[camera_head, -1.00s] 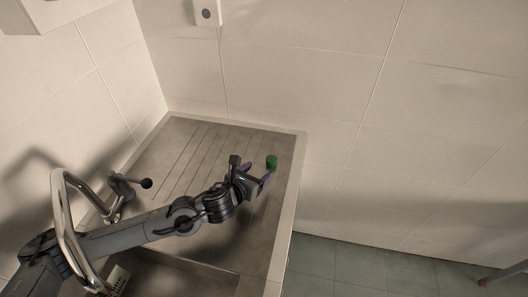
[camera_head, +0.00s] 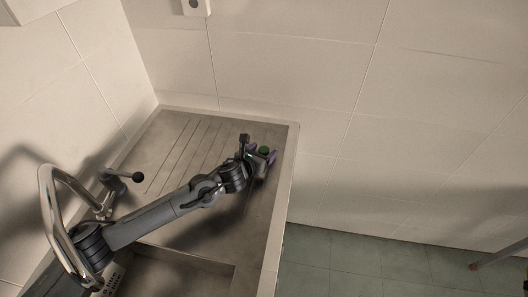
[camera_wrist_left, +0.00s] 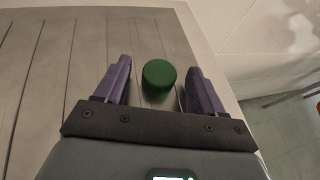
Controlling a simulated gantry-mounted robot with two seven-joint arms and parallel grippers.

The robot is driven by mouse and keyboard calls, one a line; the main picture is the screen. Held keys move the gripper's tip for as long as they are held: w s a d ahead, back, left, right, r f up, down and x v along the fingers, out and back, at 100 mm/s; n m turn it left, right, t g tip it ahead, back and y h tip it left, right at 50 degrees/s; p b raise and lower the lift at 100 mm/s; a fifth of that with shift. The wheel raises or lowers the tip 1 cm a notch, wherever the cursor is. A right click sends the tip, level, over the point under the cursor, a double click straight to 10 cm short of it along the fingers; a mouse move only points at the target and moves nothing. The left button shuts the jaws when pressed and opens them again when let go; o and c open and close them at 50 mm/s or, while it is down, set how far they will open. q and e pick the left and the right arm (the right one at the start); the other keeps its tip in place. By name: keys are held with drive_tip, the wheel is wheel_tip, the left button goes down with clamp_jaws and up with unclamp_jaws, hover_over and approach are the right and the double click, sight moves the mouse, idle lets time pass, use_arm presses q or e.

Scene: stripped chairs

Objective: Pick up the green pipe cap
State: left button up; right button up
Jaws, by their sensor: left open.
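The green pipe cap (camera_head: 264,150) stands on the metal drainboard near its right edge. In the left wrist view the green pipe cap (camera_wrist_left: 159,77) is a short dark green cylinder between the two purple fingers. My left gripper (camera_head: 266,156) is open around it, with a gap on each side. In the left wrist view my left gripper (camera_wrist_left: 158,82) has its fingertips on either side of the cap, and neither finger clearly touches it. My right gripper is not in view.
The metal sink unit (camera_head: 172,150) has a grooved drainboard and a raised rim. A chrome faucet (camera_head: 55,215) and a black-knobbed lever (camera_head: 138,177) stand at left, near my left arm. Tiled walls (camera_head: 290,60) bound the back and left.

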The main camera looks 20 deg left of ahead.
use_arm(q)
drive_tip(key=c, duration=1.1)
